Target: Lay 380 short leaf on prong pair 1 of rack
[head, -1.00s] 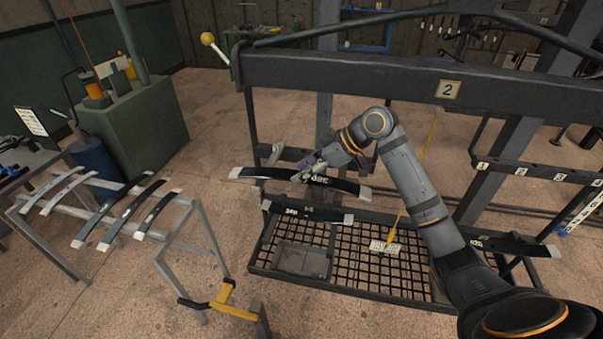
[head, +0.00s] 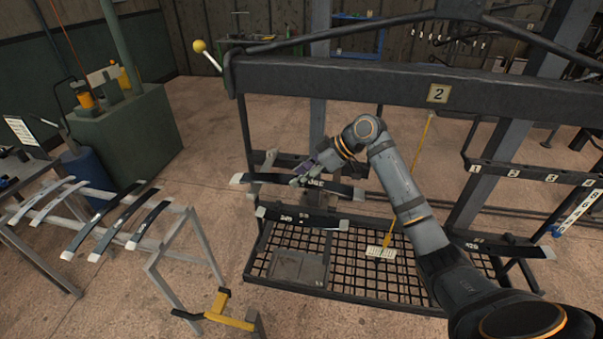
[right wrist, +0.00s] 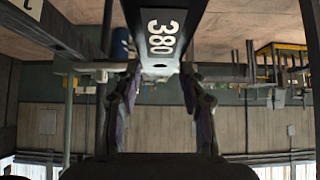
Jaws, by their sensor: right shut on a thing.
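The 380 short leaf is a dark, slightly curved strip with pale ends (head: 335,188) in the head view. Its white 380 marking shows in the right wrist view (right wrist: 163,32). My right gripper (head: 301,178) is shut on it near its middle and holds it roughly level, close to the rack's left side. Its fingers stand at both sides of the leaf in the right wrist view (right wrist: 160,76). The rack is a dark frame with a top beam (head: 340,82) and a plate marked 2 (head: 438,93). I cannot tell whether the held leaf touches a prong. My left gripper is not shown.
Another dark leaf (head: 280,214) rests lower on the rack, and one more (head: 505,248) lies at the right. A mesh shelf (head: 350,272) is below. Several leaves lie on a grey stand (head: 178,208) at the left. A numbered bar (head: 535,175) is at the right.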

